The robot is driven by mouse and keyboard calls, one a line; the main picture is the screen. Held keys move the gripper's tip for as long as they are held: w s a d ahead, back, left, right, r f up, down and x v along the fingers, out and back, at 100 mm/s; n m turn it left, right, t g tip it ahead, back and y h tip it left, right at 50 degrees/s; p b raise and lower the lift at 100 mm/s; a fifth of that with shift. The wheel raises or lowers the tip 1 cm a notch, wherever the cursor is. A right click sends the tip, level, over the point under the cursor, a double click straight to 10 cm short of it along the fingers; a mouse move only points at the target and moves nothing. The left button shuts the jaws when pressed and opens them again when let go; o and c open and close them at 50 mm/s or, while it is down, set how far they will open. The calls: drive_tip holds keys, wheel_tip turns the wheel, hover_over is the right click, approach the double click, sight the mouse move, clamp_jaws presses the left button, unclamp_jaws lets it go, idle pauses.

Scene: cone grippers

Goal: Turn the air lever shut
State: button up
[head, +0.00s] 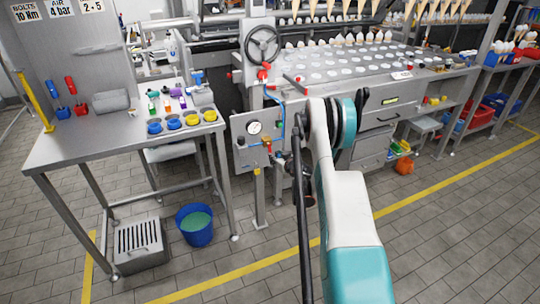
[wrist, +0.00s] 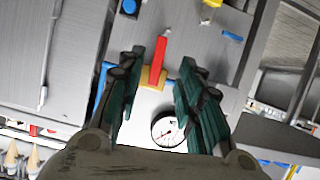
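The air lever (wrist: 159,58) is a red handle on a brass valve body (wrist: 153,78), fixed to a grey panel (head: 243,158). In the wrist view, the lever shows in the gap between the fingers of my gripper (wrist: 162,62). The gripper is open, with dark green ribbed pads on both sides, and I see no clear contact with the lever. The round white pressure gauge (wrist: 168,130) is by the right finger; it also shows on the panel in the head view (head: 254,127). In the head view, my arm hides the gripper.
A steel table (head: 100,145) with coloured cups and bottles stands left of the panel. A large machine bench (head: 370,95) with a handwheel (head: 262,45) is behind and right. A blue bucket (head: 194,223) stands on the floor. The tiled floor in front is clear.

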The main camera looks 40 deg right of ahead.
sight(270, 150)
drive_tip(key=b+x, duration=0.2)
drive_tip(key=x, duration=0.8)
drive_tip(key=shift+s+b, duration=0.1)
drive_tip(key=shift+b, duration=0.3)
clamp_jaws()
